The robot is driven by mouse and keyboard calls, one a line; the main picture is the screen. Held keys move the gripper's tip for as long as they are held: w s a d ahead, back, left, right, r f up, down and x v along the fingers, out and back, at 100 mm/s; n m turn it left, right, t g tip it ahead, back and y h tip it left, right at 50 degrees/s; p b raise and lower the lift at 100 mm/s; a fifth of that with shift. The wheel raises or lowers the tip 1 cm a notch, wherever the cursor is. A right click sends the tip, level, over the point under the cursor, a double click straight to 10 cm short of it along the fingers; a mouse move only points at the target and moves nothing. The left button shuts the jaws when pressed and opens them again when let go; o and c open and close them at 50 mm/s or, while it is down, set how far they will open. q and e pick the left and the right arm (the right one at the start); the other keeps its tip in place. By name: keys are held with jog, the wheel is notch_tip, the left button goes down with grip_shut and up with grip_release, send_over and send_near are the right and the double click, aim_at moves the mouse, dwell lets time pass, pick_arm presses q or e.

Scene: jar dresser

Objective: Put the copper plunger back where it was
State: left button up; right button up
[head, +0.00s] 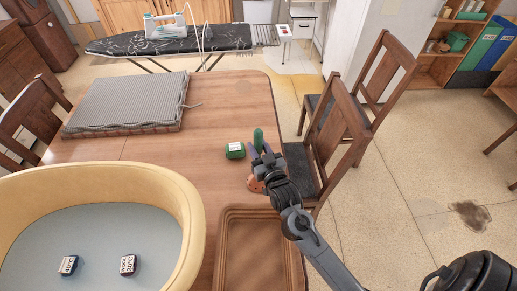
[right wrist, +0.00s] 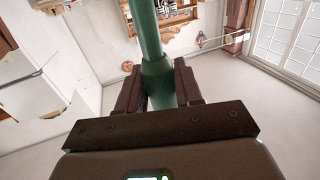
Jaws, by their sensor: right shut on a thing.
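The copper plunger shows as a green handle (head: 258,138) and a copper-coloured rounded end (head: 254,184) at the table's right edge in the head view. My right gripper (head: 264,158) hides the part between them. The gripper is shut on the green shaft, which also shows between its fingers in the right wrist view (right wrist: 152,45). The plunger looks roughly upright; whether its lower end touches the table cannot be told. My left gripper is not in view.
A brown tray (head: 228,222) lies nearer on the wooden table (head: 215,110).

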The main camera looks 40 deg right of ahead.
jog(key=shift+f, duration=0.2)
jog(key=o, duration=1)
jog(key=shift+s+a+r, duration=0.15)
jog(key=shift+s, duration=0.3)
jog(key=shift+p+v, duration=0.45)
jog(key=shift+v, duration=5.05)
jog(key=shift+r, duration=0.1)
